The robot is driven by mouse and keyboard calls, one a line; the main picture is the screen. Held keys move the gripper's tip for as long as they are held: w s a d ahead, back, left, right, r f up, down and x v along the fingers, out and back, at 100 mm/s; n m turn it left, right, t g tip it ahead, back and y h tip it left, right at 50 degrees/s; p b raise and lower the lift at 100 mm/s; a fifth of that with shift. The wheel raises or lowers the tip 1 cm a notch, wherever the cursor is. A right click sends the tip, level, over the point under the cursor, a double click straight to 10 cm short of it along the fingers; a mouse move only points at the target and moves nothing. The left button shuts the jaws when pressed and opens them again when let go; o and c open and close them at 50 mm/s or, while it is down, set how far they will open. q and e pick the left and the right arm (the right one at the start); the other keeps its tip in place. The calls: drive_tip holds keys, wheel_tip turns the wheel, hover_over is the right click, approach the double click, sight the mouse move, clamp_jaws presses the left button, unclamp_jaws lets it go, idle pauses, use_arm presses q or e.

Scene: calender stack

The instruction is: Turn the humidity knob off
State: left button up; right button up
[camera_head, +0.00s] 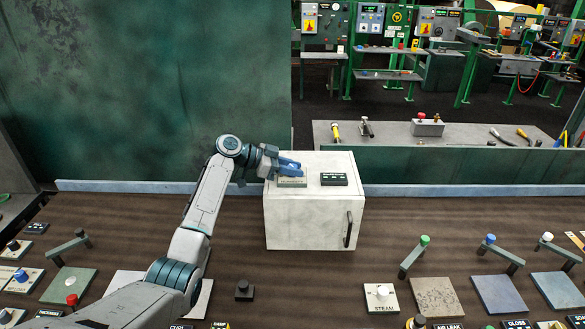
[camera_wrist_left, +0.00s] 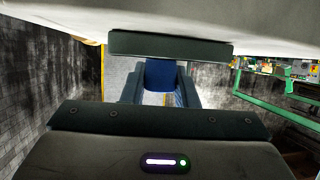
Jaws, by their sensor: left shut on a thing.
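My left gripper (camera_head: 290,165) reaches in from the left over the top of a pale box (camera_head: 285,220). It is shut at a small labelled plate (camera_head: 291,182) on the box top; the label is too small to read surely. In the left wrist view, a blue knob (camera_wrist_left: 160,75) sits between the fingers, below a dark bar-shaped plate (camera_wrist_left: 170,45). I take this as the humidity knob; the fingers hide most of it in the head view, and its setting cannot be seen. My right gripper is not in view.
A dark labelled plate (camera_head: 333,179) lies beside the gripper on the box top. The box has a black front handle (camera_head: 348,230). A white STEAM plate with a knob (camera_head: 381,297) and levers with green (camera_head: 425,240), blue (camera_head: 491,238) and white knobs (camera_head: 547,236) stand right.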

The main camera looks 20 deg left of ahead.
use_arm(q)
drive_tip(key=shift+n+t+y, duration=0.3)
drive_tip(key=shift+n+t, duration=0.2)
drive_tip(key=shift+n+t+y, duration=0.4)
drive_tip(key=shift+n+t, duration=0.1)
drive_tip(key=shift+t, duration=0.1)
drive_tip(key=n+t+y, duration=0.1)
drive_tip(key=n+t, duration=0.1)
drive_tip(key=shift+r+n+y, duration=0.2)
drive_tip(key=shift+n+y, duration=0.1)
drive_tip(key=shift+y, duration=0.1)
drive_tip(key=shift+d+r+n+t+y+p, duration=0.1)
drive_tip(key=shift+n+t+y+p, duration=0.65)
drive_tip(key=shift+n+y, duration=0.25)
drive_tip(key=n+t+y+p, duration=0.2)
drive_tip(key=n+y+p, duration=0.2)
drive_tip(key=shift+r+y, duration=0.1)
drive_tip(key=shift+y, duration=0.3)
drive_tip(key=n+y+p, duration=0.1)
drive_tip(key=n+y, duration=0.1)
drive_tip(key=shift+n+y, duration=0.3)
drive_tip(key=shift+f+n+y+p, duration=0.2)
drive_tip(key=shift+n+y+p, duration=0.1)
drive_tip(key=shift+n+y, duration=0.15)
